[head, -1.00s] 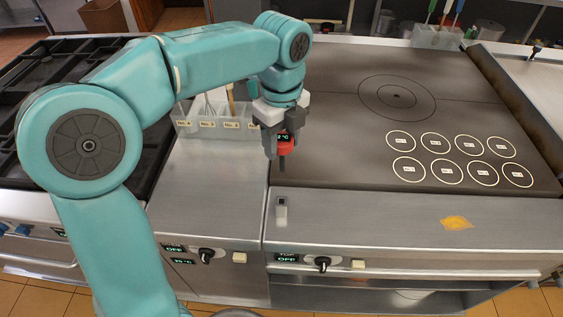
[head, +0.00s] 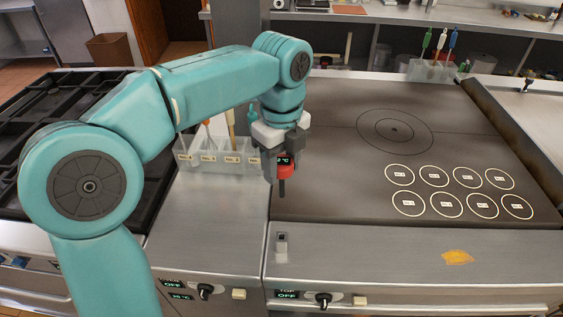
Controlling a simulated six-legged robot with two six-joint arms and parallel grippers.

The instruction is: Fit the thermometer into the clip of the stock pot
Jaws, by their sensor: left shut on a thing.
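My left gripper (head: 282,172) is shut on the thermometer (head: 283,171), which has a red body, a small dark display reading in °C and a dark tip pointing down. It hangs upright above the left front part of the flat hot plate. The gripper fingers cover part of the thermometer. No stock pot shows in this view, and I cannot make out a clip of one. My right gripper is not in view.
A small metal block (head: 282,248) with a dark top stands on the front ledge. A clear divided bin (head: 205,160) with utensils is behind left. The hot plate (head: 330,185) has several white rings at right. An orange patch (head: 457,257) lies front right.

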